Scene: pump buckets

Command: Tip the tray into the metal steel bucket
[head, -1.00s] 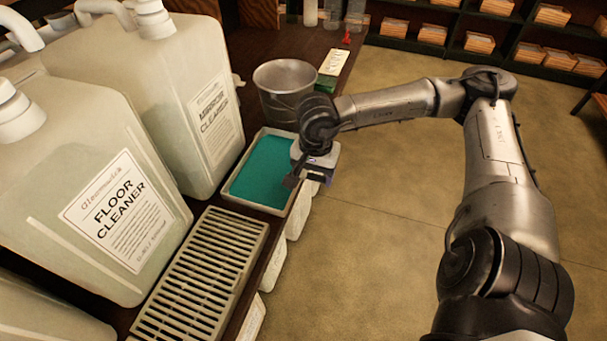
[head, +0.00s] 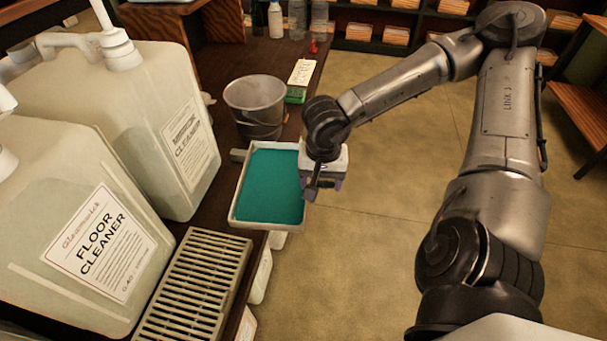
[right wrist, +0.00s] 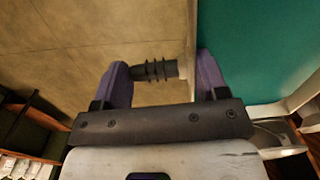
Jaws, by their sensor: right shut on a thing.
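The tray (head: 240,219) is a pale shallow rectangle filled with flat teal liquid (head: 270,185). It juts over the right edge of the dark counter and looks raised a little and roughly level. In the right wrist view the tray wall (right wrist: 192,35) passes by the purple-padded fingers, with teal liquid to the right. The metal steel bucket (head: 253,95) stands upright on the counter just behind the tray; its inside bottom is hidden. My left gripper is out of view.
Large floor cleaner jugs (head: 80,240) crowd the left. A slatted drain grate (head: 195,285) lies in front of the tray. A green box with a paper label (head: 300,75) stands right of the bucket, with bottles (head: 297,20) farther back. Open floor lies right.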

